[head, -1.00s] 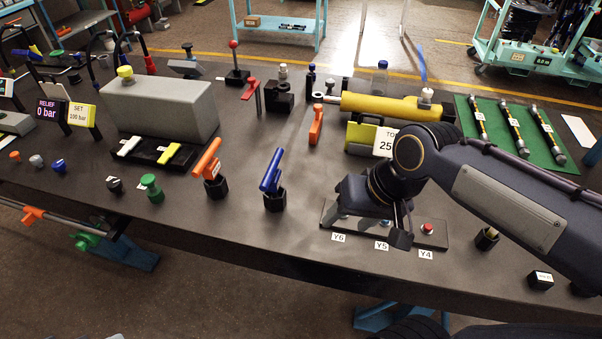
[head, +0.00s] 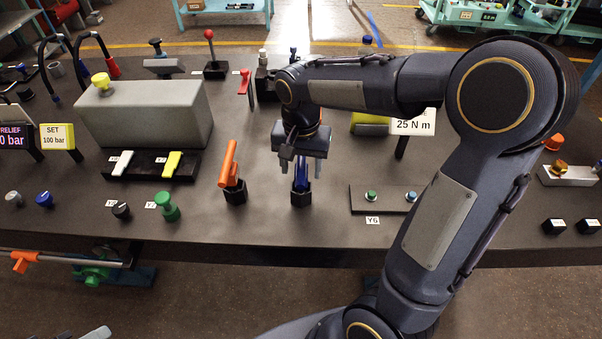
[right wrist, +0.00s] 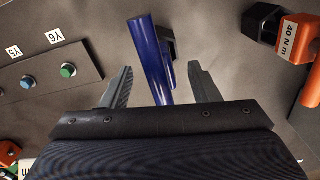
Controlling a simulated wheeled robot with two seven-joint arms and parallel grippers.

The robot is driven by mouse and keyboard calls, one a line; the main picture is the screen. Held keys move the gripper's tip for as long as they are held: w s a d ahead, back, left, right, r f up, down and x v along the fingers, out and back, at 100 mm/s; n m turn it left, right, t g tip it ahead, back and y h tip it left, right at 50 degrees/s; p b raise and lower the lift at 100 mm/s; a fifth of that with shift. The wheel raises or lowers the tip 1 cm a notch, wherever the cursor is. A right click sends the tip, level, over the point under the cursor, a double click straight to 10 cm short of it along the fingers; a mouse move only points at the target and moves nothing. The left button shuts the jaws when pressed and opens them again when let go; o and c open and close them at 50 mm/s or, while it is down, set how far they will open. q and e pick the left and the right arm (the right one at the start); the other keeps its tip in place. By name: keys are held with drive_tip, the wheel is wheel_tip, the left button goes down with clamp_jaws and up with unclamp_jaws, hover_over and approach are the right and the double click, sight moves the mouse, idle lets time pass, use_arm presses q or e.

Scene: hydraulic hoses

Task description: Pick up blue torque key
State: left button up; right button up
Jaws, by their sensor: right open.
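The blue torque key (head: 301,176) stands in a black hexagonal holder (head: 301,198) near the table's front. In the right wrist view the blue key (right wrist: 151,60) rises between the fingers, closer to the left one in the picture, with a gap on each side. My right gripper (head: 301,172) points down over the key, and its fingers straddle the upper part. In the right wrist view this gripper (right wrist: 162,85) is open. The key's top is hidden behind the gripper in the head view.
An orange key (head: 230,165) stands in its own holder just left; its label reads 40 N m in the wrist view. A button plate (head: 385,205) lies to the right. A grey box (head: 150,115) and green knob (head: 167,206) are further left.

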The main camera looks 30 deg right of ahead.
drive_tip(key=shift+f, duration=0.55)
clamp_jaws()
wheel_tip(320, 180, up, 10)
drive_tip(key=shift+r, duration=0.1)
idle(0.4)
drive_tip(key=shift+p, duration=0.4)
